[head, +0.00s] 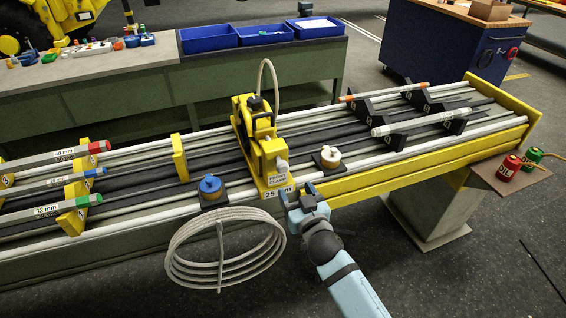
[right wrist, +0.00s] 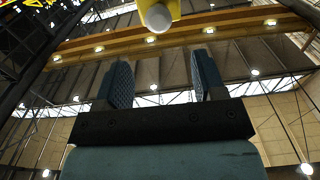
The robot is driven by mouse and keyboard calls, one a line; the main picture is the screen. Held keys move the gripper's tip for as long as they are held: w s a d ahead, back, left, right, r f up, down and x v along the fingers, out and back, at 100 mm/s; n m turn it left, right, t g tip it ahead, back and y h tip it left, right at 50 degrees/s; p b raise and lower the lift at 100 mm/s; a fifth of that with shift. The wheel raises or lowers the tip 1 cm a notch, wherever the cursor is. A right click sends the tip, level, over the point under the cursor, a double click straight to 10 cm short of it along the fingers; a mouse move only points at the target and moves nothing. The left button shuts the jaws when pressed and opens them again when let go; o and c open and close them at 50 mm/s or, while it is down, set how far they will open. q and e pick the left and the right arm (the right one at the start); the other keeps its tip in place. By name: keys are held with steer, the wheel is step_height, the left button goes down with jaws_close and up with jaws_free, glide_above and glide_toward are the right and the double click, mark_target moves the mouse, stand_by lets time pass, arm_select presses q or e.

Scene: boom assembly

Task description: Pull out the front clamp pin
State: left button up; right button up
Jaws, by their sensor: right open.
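The yellow clamp (head: 262,150) stands on the bench rails, with a label on its front, partly readable, and "25" below it. A pale grey knob-like piece (head: 281,164) shows on its front side; I cannot tell for sure that it is the pin. My right gripper (head: 299,190) is open and empty, just in front of and below the clamp's label end. In the right wrist view a pale round end (right wrist: 158,18) on a yellow part shows at the top, beyond and between my open fingers (right wrist: 163,75), apart from them. My left gripper is not in view.
A coiled hose (head: 222,245) hangs at the bench front, left of my right arm. A blue-capped piece (head: 210,185) and a white-capped piece (head: 330,155) flank the clamp. Tubes with red, blue and green ends lie at left. Red (head: 508,168) and green cans stand at right.

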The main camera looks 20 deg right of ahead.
mark_target(284, 169)
steer(key=w+p, duration=0.1)
steer(key=w, duration=1)
steer(key=shift+a+f, duration=0.1)
jaws_close()
steer(key=s+p, duration=0.1)
steer(key=s, duration=0.3)
steer(key=shift+s, duration=0.4)
steer(key=shift+f, duration=0.1)
